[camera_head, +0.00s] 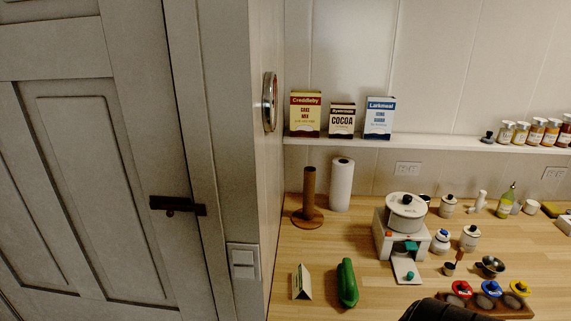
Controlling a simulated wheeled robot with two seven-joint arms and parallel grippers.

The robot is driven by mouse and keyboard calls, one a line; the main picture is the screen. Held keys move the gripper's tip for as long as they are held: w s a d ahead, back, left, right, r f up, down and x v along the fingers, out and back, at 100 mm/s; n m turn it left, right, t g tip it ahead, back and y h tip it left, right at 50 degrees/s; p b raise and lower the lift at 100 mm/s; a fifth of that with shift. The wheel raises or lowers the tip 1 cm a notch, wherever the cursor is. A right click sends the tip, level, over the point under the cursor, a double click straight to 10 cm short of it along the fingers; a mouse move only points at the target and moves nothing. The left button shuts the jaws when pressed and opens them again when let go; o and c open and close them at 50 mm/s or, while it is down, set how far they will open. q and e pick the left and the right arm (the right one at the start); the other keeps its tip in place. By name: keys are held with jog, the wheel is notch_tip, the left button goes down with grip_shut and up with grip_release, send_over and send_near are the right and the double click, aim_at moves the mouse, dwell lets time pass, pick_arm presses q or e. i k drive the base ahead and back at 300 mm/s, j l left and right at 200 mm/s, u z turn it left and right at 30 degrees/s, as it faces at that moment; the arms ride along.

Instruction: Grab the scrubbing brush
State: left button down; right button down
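A green, elongated object (347,283) with a raised, handle-like top lies on the wooden counter at the lower middle. It may be the scrubbing brush, but its underside and any bristles are not clear. A black rounded shape (440,309) at the bottom edge looks like part of my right arm; its fingers are not visible. It is apart from the green object, to its right. My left gripper is not in view.
A small folded card (302,282) stands left of the green object. To the right are a white appliance (403,229) and a wooden holder with colored lids (489,301). A brown stand (308,199) and paper roll (341,184) stand behind. A grey door fills the left.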

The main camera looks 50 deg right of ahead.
aim_at(347, 290)
jog(key=z, duration=2)
jog(key=l+u, duration=0.2)
jog(key=l, duration=0.45)
jog(key=i, duration=0.05)
